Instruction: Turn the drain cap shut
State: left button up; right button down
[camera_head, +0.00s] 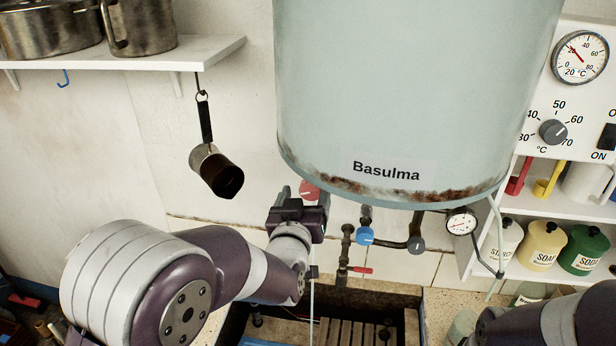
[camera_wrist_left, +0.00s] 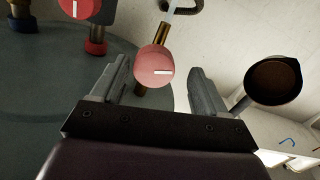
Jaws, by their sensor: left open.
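A round red cap (camera_head: 309,189) with a pipe behind it sits under the left part of the heater tank (camera_head: 400,120). In the left wrist view the red cap (camera_wrist_left: 154,66) shows a white mark lying nearly level. I take it as the drain cap, though no label shows. My left gripper (camera_head: 306,199) is open, its fingers on either side of the cap in the picture. In the left wrist view the gripper (camera_wrist_left: 160,75) shows gaps beside the cap; contact is not visible. My right gripper is out of view; only part of that arm shows at lower right.
A blue valve knob (camera_head: 365,236), a dark knob (camera_head: 416,245), a red lever (camera_head: 361,270) and a gauge (camera_head: 461,221) sit right of the gripper. A dark ladle (camera_head: 217,170) hangs at left. Another red knob (camera_wrist_left: 78,8) shows at the wrist view's top left.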

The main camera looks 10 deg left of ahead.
aim_at(313, 193)
pick_arm(q)
jog(key=w, duration=0.3)
jog(key=shift+w+f+p, duration=0.1)
jog(key=shift+f+p, duration=0.05)
jog(key=shift+p, duration=0.2)
jog(key=shift+d, duration=0.35)
jog(key=shift+s+d, duration=0.2)
jog(key=shift+d, duration=0.1)
jog(key=shift+s+r, duration=0.25)
jog(key=shift+s+a, duration=0.1)
jog(key=shift+a, duration=0.25)
jog(key=c, duration=0.5)
jog(key=shift+w+a+f, duration=0.1)
jog(key=shift+w, duration=0.2)
jog(key=c, duration=0.5)
jog(key=shift+d, duration=0.2)
jog(key=shift+c, duration=0.3)
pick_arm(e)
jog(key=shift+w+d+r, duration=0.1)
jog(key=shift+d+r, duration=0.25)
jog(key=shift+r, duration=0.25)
